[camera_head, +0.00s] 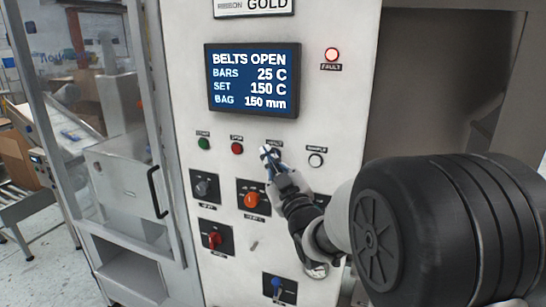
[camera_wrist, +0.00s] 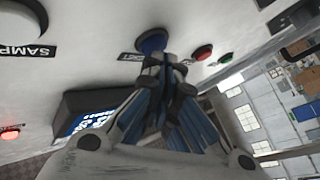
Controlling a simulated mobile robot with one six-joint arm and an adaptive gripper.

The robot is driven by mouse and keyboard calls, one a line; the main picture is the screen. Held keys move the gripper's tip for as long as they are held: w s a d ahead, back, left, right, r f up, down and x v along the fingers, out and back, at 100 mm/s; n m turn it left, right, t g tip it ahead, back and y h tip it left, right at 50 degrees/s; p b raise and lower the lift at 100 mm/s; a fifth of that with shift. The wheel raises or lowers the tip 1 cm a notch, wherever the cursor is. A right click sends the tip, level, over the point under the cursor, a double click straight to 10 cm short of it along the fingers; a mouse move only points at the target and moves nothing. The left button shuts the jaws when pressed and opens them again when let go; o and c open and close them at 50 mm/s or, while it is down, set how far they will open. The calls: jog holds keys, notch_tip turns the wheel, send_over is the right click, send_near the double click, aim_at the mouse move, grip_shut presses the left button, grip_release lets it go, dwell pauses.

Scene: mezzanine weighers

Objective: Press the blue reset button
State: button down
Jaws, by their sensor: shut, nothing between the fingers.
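The blue button (camera_wrist: 152,41) shows in the wrist view on the pale panel, with a small label beside it. My gripper (camera_wrist: 166,64) is shut and empty, its fingertips right at the button and overlapping its lower edge. I cannot tell whether they touch it. In the head view my gripper (camera_head: 269,154) is at the panel's button row, between the red button (camera_head: 237,148) and the white sample button (camera_head: 315,160). There the fingertips largely hide the blue button.
A display (camera_head: 253,81) reads "BELTS OPEN" above the row, and a red fault lamp (camera_head: 331,55) is lit. A green button (camera_head: 204,143) sits at left. Below are an orange knob (camera_head: 252,199), a red switch (camera_head: 214,240) and a blue knob (camera_head: 277,284).

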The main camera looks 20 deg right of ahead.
jog(key=shift+w+d, duration=0.15)
jog(key=shift+w, duration=0.1)
jog(key=shift+s, duration=0.1)
dwell(0.5)
jog(key=shift+s+a+b, duration=0.5)
jog(key=shift+s+b, duration=0.1)
jog(key=shift+b, duration=0.2)
jog(key=s+a+b, duration=0.1)
jog(key=s, duration=0.1)
jog(key=s+a+b, duration=0.1)
jog(key=s+a, duration=0.1)
dwell(0.7)
